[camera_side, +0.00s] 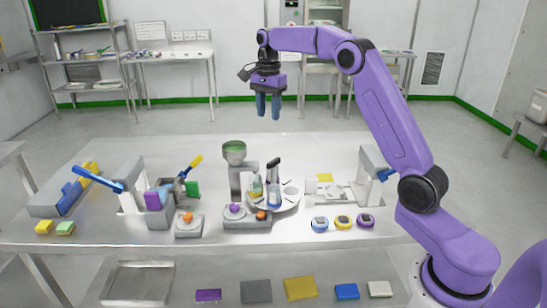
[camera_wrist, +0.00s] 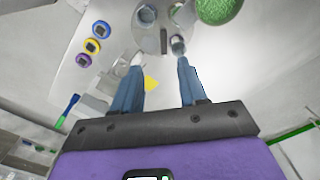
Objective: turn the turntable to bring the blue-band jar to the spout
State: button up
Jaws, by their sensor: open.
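The round pale turntable (camera_side: 290,203) sits near the middle of the table, and part of it shows at the top of the wrist view (camera_wrist: 150,40). A clear jar with blue on it (camera_side: 273,199) stands on its front side; this looks like the blue-band jar. Another jar with a yellowish tint (camera_side: 256,188) stands to its left. A dark-topped upright post (camera_side: 273,170) rises behind them. The green-filled hopper (camera_side: 234,150) stands at the turntable's left; its spout is not clearly visible. My gripper (camera_side: 268,115) is open and empty, fingers down, high above the table behind the turntable.
A block with purple and orange knobs (camera_side: 247,222) stands in front of the turntable. Blue, yellow and purple round gauges (camera_side: 343,222) lie front right. A grey fixture with a blue lever (camera_side: 130,187) stands left. Air around my gripper is clear.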

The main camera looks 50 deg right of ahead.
aim_at(274, 160)
jog(key=shift+m, duration=0.8)
jog(key=d+f, duration=0.1)
jog(key=f, duration=0.5)
jog(key=d+f, duration=0.1)
jog(key=f, duration=0.4)
jog(key=d+f, duration=0.1)
jog(key=f, duration=0.5)
jog(key=shift+w+f, duration=0.3)
jog(key=shift+w, duration=0.05)
grip_shut()
